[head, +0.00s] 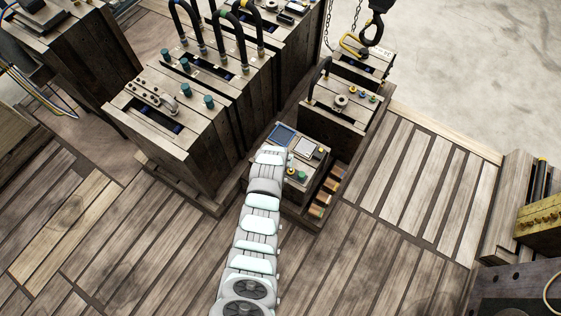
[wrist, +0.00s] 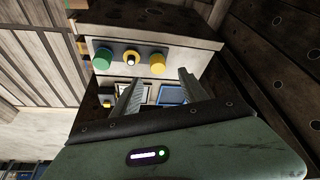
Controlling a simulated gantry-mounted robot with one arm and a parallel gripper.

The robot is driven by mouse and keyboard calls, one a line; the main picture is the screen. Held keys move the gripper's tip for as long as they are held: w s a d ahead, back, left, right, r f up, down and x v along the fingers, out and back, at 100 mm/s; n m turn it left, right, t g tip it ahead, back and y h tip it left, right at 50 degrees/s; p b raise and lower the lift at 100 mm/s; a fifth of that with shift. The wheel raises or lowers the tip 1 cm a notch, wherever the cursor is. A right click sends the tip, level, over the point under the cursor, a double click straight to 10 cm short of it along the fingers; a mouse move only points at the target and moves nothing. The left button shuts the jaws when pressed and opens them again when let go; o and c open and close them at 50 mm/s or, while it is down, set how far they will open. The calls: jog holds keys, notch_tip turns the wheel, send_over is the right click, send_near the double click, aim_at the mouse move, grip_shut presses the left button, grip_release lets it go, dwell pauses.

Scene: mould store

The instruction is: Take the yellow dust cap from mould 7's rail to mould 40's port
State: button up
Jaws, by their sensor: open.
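A yellow cap (wrist: 158,62) sits at the right end of a row on the small wooden block (wrist: 190,36) in the wrist view. Beside it are a black-centred knob with a white and yellow ring (wrist: 131,57) and a green cap (wrist: 103,57). My gripper (wrist: 158,77) is open and empty. Its fingertips lie either side of the yellow cap's line, just short of it in the picture; I cannot tell the height gap. In the head view my arm hides the yellow cap and my fingers, over the small block (head: 285,206). No mould numbers are readable.
A larger block (head: 172,135) with green-blue caps and black hoses stands left. Behind, another block (head: 334,122) carries small coloured caps, and a hook (head: 371,33) hangs on chains. Open plank floor is at right.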

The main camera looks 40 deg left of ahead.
jog(key=shift+d+b+x, duration=0.15)
jog(key=shift+b+x, duration=0.45)
jog(key=shift+x, duration=0.55)
jog(key=shift+d+b+x, duration=0.15)
jog(key=shift+b+x, duration=0.45)
jog(key=shift+x, duration=0.5)
jog(key=shift+b+x, duration=0.35)
jog(key=shift+x, duration=0.45)
jog(key=shift+s, duration=0.1)
jog(key=shift+c, duration=0.4)
grip_shut()
